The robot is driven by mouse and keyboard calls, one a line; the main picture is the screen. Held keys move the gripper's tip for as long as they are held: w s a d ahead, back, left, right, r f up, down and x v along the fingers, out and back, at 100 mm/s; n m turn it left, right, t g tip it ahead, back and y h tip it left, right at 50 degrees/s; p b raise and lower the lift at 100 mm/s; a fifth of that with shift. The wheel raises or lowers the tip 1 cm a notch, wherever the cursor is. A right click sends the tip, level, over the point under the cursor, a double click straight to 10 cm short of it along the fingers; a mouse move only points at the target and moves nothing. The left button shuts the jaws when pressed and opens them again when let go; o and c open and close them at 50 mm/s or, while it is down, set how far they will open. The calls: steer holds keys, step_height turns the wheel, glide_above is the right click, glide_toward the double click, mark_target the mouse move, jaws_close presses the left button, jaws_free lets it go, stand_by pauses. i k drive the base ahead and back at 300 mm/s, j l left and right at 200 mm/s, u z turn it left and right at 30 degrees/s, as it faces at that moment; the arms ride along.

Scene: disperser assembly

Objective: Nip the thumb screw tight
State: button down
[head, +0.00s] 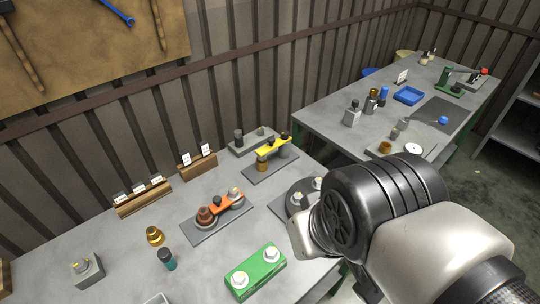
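I cannot make out for certain which part is the thumb screw; the knobs and screw heads are small. An orange clamp bar (224,207) with round ends sits on a dark plate left of my arm. A yellow clamp bar (272,151) sits on another dark plate farther back. A green block (256,272) carries two pale round heads. A dark round fixture (292,203) with pale heads is partly hidden by my arm. My arm's wrist covers the right front of the near table; my gripper's fingers do not show.
The grey near table (120,235) also holds a brass part (154,236), a teal-and-black bottle (167,259), a grey block with a knob (87,270) and wooden label racks (143,197). A second table (335,118) with a blue tray (408,96) stands behind.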

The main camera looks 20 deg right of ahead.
mark_target(285, 134)
steer(key=i+l+u, duration=0.15)
steer(key=l, duration=0.4)
steer(key=i+l+u, duration=0.1)
steer(key=l, duration=0.4)
steer(key=i+l+u, duration=0.15)
steer(key=l, duration=0.4)
steer(key=k, duration=0.05)
